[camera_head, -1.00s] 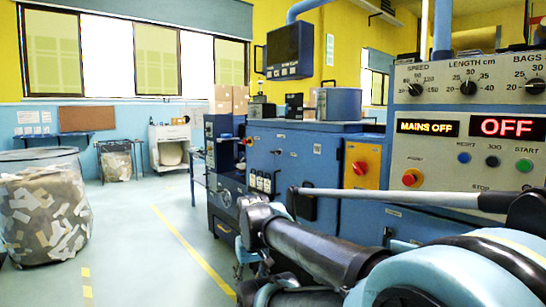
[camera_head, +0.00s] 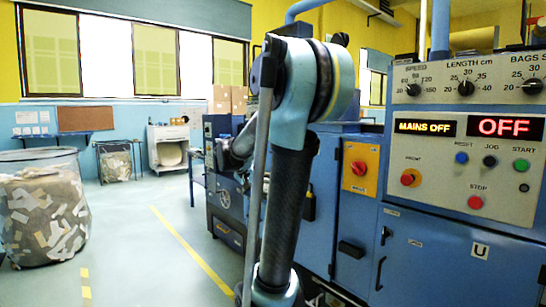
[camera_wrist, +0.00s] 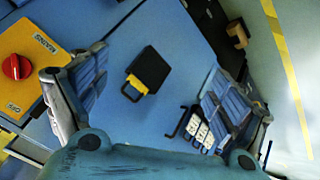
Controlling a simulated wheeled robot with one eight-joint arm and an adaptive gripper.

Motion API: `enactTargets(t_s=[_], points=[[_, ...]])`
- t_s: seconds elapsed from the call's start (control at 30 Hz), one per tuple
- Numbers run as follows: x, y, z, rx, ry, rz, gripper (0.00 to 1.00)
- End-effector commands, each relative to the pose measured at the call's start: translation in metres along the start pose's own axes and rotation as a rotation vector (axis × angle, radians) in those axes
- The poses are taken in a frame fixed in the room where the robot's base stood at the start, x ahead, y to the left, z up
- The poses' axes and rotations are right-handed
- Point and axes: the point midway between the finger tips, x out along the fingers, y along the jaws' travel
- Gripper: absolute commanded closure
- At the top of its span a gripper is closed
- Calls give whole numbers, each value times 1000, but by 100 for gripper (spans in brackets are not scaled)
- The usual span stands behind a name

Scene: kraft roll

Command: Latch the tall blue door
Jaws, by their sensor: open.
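A blue cabinet door face (camera_wrist: 170,28) fills the middle of the wrist view. My gripper (camera_wrist: 158,95) is open and empty, with one finger on each side of this handle in the picture; I cannot tell the depth gap. In the head view my raised arm covers much of the blue cabinet front (camera_head: 325,180), and a dark fitting (camera_head: 310,204) shows just right of the arm. My fingertips are hidden there. I cannot tell whether the door stands fully closed.
An orange panel with a red knob (camera_head: 359,168) is right of my arm; its knob (camera_wrist: 16,67) shows left in the wrist view. The control panel (camera_head: 470,170) reads MAINS OFF. Open floor (camera_head: 140,235) lies left, with a scrap bin (camera_head: 42,215).

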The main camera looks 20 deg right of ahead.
Motion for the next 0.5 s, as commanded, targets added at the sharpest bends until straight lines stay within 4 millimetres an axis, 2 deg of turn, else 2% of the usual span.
enactTargets(t_s=[0.03, 0.1, 0.27, 0.5], points=[[2, -6, -21, 26, 27, 25, 10], [4, -12, -47, 69, 67, 61, 10], [10, -28, -106, 163, 168, 133, 10], [19, -61, -187, 301, 337, 216, 10]])
